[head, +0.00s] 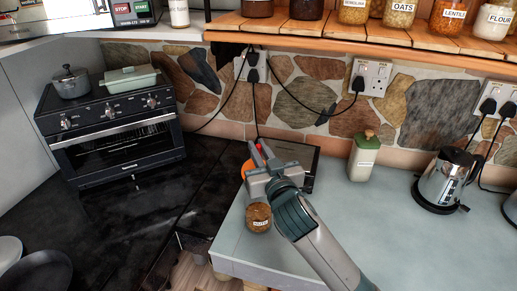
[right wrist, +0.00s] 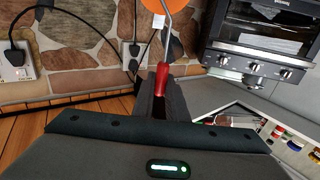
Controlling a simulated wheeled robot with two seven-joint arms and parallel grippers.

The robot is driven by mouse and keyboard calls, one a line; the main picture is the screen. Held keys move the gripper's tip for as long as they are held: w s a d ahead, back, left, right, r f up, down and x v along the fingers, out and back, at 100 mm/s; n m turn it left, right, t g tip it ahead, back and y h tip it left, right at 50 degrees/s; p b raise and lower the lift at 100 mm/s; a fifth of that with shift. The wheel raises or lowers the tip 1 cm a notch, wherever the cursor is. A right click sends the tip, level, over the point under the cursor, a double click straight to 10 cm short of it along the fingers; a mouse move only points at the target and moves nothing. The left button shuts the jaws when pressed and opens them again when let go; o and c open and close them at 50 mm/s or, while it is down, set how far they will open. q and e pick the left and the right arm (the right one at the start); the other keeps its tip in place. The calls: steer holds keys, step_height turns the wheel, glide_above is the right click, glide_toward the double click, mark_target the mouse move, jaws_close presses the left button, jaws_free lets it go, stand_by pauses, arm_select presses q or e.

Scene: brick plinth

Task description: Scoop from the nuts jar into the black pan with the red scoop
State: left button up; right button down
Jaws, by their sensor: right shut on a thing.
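My right gripper (head: 262,152) is over the grey counter, shut on the red handle of the red scoop (right wrist: 162,78). My left gripper is not in view.
An orange round thing (head: 247,170) is partly hidden beside my gripper. A dark flat panel (head: 308,180) lies behind it. A green-lidded jar (head: 363,156) and a kettle (head: 444,181) stand to the right. An oven (head: 115,135) is at left. The counter's middle front is clear.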

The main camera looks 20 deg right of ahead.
steer(key=shift+f+b, duration=1.25)
steer(key=shift+f, duration=0.15)
steer(key=shift+f+b, duration=3.8)
steer(key=shift+f, duration=2.15)
steer(key=shift+r, duration=0.15)
steer(key=shift+r+p, duration=6.85)
steer(key=shift+f, duration=0.1)
